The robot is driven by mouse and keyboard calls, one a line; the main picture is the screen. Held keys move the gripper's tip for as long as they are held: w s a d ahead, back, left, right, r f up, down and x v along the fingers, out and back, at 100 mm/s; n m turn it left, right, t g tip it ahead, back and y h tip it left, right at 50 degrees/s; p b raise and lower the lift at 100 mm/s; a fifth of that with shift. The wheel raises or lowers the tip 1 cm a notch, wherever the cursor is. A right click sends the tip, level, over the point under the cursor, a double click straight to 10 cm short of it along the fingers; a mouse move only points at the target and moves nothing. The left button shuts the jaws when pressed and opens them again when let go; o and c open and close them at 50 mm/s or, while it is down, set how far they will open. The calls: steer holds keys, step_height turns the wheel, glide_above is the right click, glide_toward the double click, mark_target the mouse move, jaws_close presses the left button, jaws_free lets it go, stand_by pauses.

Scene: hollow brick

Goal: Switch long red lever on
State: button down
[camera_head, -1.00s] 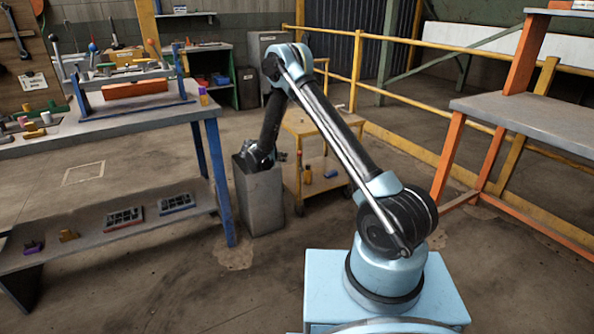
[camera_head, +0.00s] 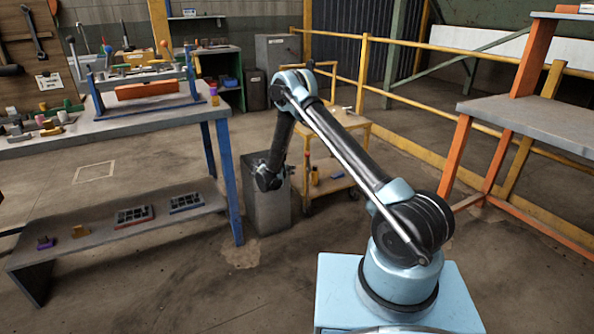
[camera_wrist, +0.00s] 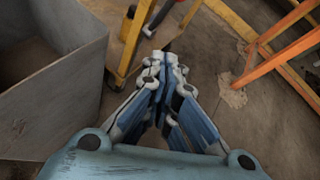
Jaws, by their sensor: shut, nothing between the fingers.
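Several upright levers stand at the back of the left workbench (camera_head: 150,122) in the head view. One thin lever with a red-orange knob (camera_head: 163,44) is among them. The knobs are small, so I cannot tell for sure which is the long red lever or its position. My gripper (camera_wrist: 167,60) is shut and empty, its blue-grey fingers together in the wrist view. In the head view it is low by the grey bin, right of the workbench and well apart from the levers. Its fingertips are hard to make out there.
The open grey bin (camera_head: 268,212) stands close beside my gripper; its wall fills the left of the wrist view (camera_wrist: 75,75). A yellow cart (camera_head: 325,184) stands behind it. An orange-legged table (camera_head: 535,122) is at right. Floor is free before the lower shelf (camera_head: 115,236).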

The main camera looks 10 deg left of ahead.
mark_target(308, 163)
steer(key=w+r+x, duration=0.1)
steer(key=r+x, duration=0.1)
steer(key=x, duration=1)
steer(key=shift+w+r, duration=0.25)
steer(key=shift+w, duration=0.05)
steer(key=shift+d, duration=0.1)
steer(key=shift+r, duration=0.15)
steer(key=shift+w+d+r+g+y, duration=0.1)
steer(key=shift+w+d+g+y, duration=0.05)
steer(key=shift+d+g+y, duration=0.15)
